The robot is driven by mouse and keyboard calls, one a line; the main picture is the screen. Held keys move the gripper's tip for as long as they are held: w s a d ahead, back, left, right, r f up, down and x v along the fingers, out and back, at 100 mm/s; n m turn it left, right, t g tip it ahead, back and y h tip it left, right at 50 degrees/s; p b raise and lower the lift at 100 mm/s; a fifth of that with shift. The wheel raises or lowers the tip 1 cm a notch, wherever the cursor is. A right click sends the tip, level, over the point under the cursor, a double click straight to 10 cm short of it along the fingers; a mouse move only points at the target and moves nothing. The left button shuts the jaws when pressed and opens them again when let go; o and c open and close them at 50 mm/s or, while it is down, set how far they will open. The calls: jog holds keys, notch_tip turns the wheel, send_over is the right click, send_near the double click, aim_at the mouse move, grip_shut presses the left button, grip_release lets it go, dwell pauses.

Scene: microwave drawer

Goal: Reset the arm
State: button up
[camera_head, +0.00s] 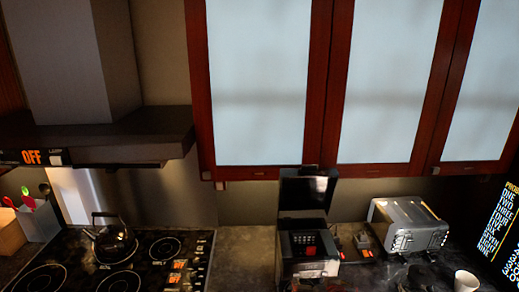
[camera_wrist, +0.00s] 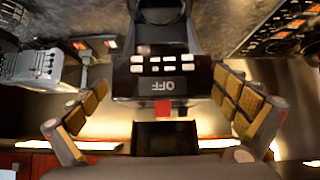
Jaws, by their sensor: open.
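My gripper (camera_wrist: 161,82) shows in the wrist view with its two padded fingers spread wide apart. It is open and nothing is held between the fingers. A dark countertop machine (camera_wrist: 152,68) with pale buttons and an upside-down OFF display appears between the fingers in that picture. I cannot tell how far the fingers are from it; no contact is visible. My arm and gripper do not show in the head view. There, a dark box-shaped machine with a raised lid (camera_head: 306,190) stands on the counter.
A silver toaster (camera_head: 411,226) and a white mug (camera_head: 466,281) stand on the right of the counter. A black kettle (camera_head: 112,242) is on the stove (camera_head: 60,268) at left. A range hood (camera_head: 95,135) and red-framed cabinets (camera_head: 321,90) hang above. A text screen (camera_head: 500,235) is at far right.

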jog(key=s+f+g+b, duration=0.1)
jog(key=s+g+b, duration=0.1)
jog(key=s+b, duration=0.6)
jog(key=s+f+g+b, duration=0.1)
jog(key=s+b, duration=0.7)
jog(key=s, duration=0.9)
jog(key=shift+a+f+g, duration=0.2)
jog(key=shift+f+g, duration=0.05)
jog(key=shift+g, duration=0.45)
